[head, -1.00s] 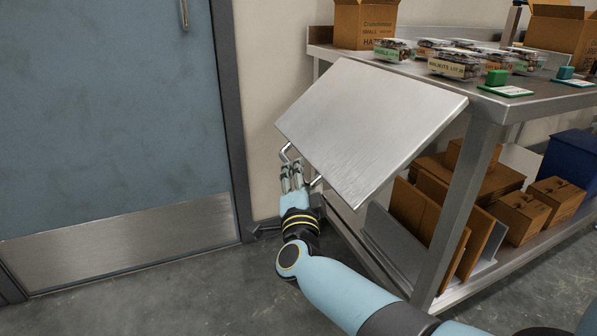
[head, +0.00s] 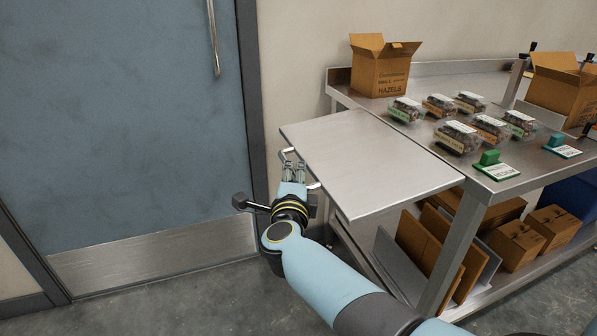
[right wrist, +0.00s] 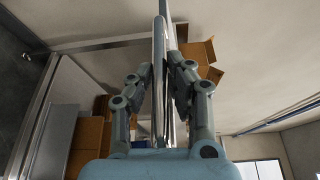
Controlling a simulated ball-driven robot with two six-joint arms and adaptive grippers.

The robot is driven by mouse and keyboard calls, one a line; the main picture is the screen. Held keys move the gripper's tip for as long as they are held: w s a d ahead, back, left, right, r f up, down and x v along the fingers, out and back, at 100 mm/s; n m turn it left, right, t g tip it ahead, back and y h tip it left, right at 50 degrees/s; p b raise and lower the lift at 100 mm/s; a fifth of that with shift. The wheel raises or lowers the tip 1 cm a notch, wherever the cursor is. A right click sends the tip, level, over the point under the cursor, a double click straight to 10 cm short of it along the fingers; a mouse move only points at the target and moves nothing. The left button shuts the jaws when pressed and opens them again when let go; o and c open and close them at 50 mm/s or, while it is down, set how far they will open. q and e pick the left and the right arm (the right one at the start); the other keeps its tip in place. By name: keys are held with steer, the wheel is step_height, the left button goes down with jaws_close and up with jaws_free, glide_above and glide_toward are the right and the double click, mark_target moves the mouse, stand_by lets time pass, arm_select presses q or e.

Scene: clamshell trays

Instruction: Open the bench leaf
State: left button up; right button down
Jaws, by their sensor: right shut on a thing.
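The bench leaf (head: 370,160) is a flat steel panel at the left end of the steel bench (head: 447,155). It looks about level with the bench top, its inner edge along the bench's end. A bar handle (head: 286,153) sits on its outer left edge. My right gripper (head: 294,172) is shut on this handle, its fingers partly hiding it. In the right wrist view, the fingers close from both sides on the upright-looking bar (right wrist: 159,75), with the leaf edge-on behind it. My left gripper is out of view.
On the bench stand a hazels carton (head: 380,72), several clear clamshell trays (head: 458,138), a green block on a card (head: 488,160) and another open carton (head: 562,85). Cartons (head: 515,245) and leaning panels fill the lower shelf. A blue door (head: 120,120) is at left.

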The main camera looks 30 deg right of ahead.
step_height(320, 180, up, 3)
steer(key=shift+r+p, duration=0.1)
steer(key=shift+p, duration=0.95)
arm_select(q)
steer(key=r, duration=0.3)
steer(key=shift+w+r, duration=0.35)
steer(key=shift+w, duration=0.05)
arm_select(e)
steer(key=shift+r, duration=0.15)
steer(key=shift+r, duration=0.1)
steer(key=c, duration=1.3)
jaws_free()
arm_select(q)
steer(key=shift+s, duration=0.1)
